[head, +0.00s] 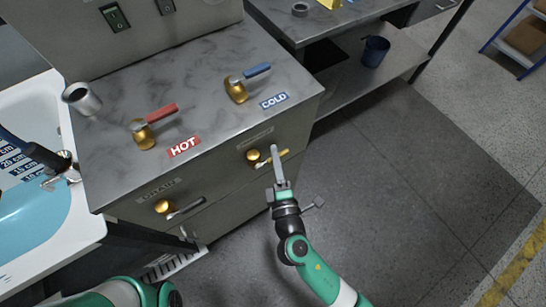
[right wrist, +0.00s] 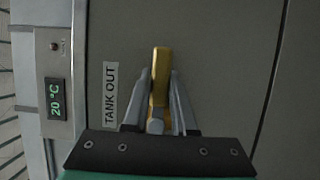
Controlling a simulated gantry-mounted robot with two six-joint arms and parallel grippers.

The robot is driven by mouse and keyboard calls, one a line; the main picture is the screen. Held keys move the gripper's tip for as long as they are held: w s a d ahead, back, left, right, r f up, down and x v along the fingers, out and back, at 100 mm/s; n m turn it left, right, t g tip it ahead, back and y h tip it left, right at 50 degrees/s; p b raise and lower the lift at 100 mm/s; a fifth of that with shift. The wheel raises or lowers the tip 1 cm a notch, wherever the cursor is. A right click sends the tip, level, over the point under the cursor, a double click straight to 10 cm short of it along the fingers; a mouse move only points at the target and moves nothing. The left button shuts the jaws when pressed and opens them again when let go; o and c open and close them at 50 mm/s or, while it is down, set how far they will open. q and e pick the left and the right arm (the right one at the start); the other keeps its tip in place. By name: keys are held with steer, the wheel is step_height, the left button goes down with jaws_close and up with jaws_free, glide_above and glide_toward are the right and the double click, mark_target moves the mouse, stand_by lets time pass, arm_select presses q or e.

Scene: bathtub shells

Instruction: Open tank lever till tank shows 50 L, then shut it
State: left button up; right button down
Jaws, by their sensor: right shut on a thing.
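The tank lever is a yellow bar on a brass knob (head: 253,156) on the cabinet's front, under the COLD tap. In the right wrist view, the yellow lever (right wrist: 160,75) stands between my fingers beside a TANK OUT label (right wrist: 110,95). My right gripper (head: 274,150) is shut on the lever; it also shows in the right wrist view (right wrist: 160,100). The fingers hide part of the lever. My left gripper is out of view; only part of its green arm shows at the bottom. No litre readout is legible.
A red HOT lever (head: 160,114) and a blue COLD lever (head: 250,73) sit on the marble top. A DRAIN lever (head: 185,208) is lower left on the front. A white tub (head: 85,235) with blue water stands left. A display (right wrist: 56,99) reads 20 °C. Floor at right is clear.

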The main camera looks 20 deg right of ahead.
steer(key=shift+r, duration=0.15)
steer(key=c, duration=0.7)
jaws_free()
steer(key=shift+s, duration=0.1)
steer(key=s, duration=0.3)
steer(key=s+a+p, duration=0.1)
steer(key=s, duration=0.3)
steer(key=s+a+p, duration=0.1)
steer(key=s, duration=0.3)
steer(key=shift+s, duration=0.15)
steer(key=shift+d, duration=0.1)
